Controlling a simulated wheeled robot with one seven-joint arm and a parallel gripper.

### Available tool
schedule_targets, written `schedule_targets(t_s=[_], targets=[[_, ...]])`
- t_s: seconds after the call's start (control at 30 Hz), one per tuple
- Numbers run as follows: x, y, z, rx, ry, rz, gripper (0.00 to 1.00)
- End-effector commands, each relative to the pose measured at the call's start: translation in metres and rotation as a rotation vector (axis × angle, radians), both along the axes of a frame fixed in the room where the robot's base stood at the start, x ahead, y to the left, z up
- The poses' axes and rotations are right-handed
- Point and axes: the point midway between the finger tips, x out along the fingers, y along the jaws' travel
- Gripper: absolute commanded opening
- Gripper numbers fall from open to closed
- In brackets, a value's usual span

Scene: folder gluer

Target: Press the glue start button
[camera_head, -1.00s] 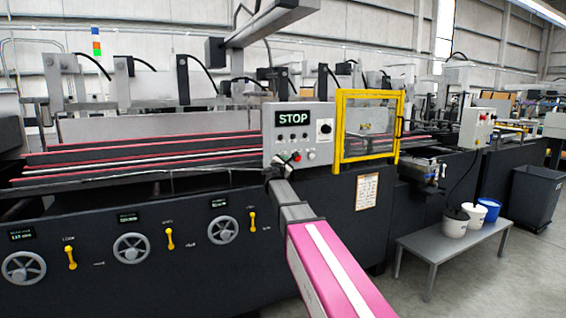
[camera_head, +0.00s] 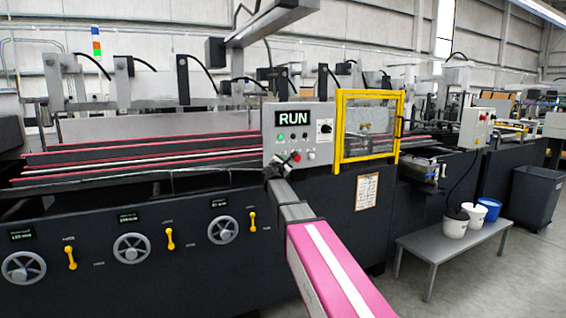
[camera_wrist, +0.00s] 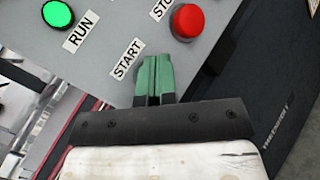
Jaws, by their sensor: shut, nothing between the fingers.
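The grey control panel (camera_head: 271,150) stands on the machine front, and its display (camera_head: 293,118) reads RUN. A green RUN lamp is lit on it, seen in the wrist view (camera_wrist: 57,14). The START label (camera_wrist: 126,60) lies just left of my gripper's green fingertips. My gripper (camera_wrist: 154,68) is shut and empty, with its tips at the panel face beside that label. The start button itself is hidden behind the fingers, and I cannot tell whether they touch it. A red button (camera_wrist: 187,20) with a STOP label is close by at the upper right.
A yellow-framed guard (camera_head: 338,130) stands right of the panel. Handwheels (camera_head: 132,248) and yellow levers line the dark machine front at left. A grey bench (camera_head: 425,245) with buckets and a dark bin (camera_head: 535,195) stand at right, with open floor before them.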

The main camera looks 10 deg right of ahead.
Motion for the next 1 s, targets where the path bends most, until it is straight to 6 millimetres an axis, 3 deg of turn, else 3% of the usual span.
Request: schedule_targets(t_s=[0.43, 1.0], targets=[[0.001, 0.0, 0.0, 0.0, 0.0, 0.001, 0.0], [-0.016, -0.005, 0.0, 0.0, 0.0, 0.001, 0.0]])
